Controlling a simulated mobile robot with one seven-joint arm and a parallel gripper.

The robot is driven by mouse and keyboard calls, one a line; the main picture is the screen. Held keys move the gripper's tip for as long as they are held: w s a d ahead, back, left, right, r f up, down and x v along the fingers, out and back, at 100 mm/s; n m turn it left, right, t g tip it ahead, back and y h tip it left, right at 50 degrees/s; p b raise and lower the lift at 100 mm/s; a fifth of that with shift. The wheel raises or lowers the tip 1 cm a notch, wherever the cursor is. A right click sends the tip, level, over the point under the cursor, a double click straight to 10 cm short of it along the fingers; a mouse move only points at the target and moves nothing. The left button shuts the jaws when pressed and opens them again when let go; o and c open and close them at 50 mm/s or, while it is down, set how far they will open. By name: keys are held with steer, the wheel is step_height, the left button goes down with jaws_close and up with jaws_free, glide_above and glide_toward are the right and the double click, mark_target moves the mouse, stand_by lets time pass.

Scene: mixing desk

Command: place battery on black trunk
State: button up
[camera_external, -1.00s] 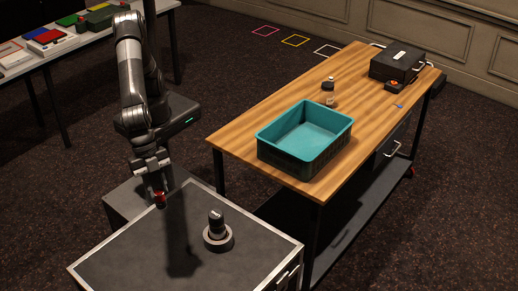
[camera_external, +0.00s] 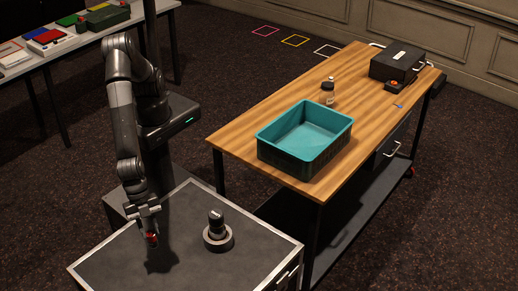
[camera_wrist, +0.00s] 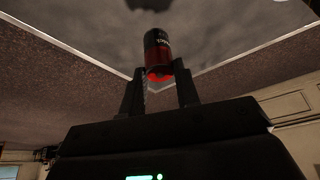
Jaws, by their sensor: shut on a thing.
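A red and black battery (camera_wrist: 158,55) is held between the two fingers of my gripper (camera_wrist: 160,88) in the wrist view. In the external view my gripper (camera_external: 150,232) points down, with the red of the battery (camera_external: 152,239) showing at its tips. It is over the left part of the black trunk (camera_external: 200,265), a grey-black top with a silver metal edge. The battery looks low over the trunk top, with a dark shadow below it. I cannot tell whether it touches the top.
A dark cylinder on a round base (camera_external: 217,232) stands on the trunk, right of my gripper. A wooden workbench (camera_external: 240,135) behind carries a teal bin (camera_external: 305,138), a small jar (camera_external: 327,92) and a black case (camera_external: 398,62). The trunk's front area is clear.

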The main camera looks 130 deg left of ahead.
steer(key=shift+w+a+f, duration=0.9)
steer(key=shift+w+f, duration=0.8)
steer(key=shift+f, duration=0.2)
steer(key=shift+w+a+f, duration=0.95)
steer(key=shift+w+f, duration=0.8)
steer(key=shift+f, duration=0.2)
steer(key=shift+w+a+f, duration=0.9)
steer(key=shift+w+f, duration=0.8)
steer(key=shift+f, duration=0.2)
steer(key=shift+f, duration=0.1)
steer(key=o, duration=1.1)
steer(key=shift+c, duration=0.2)
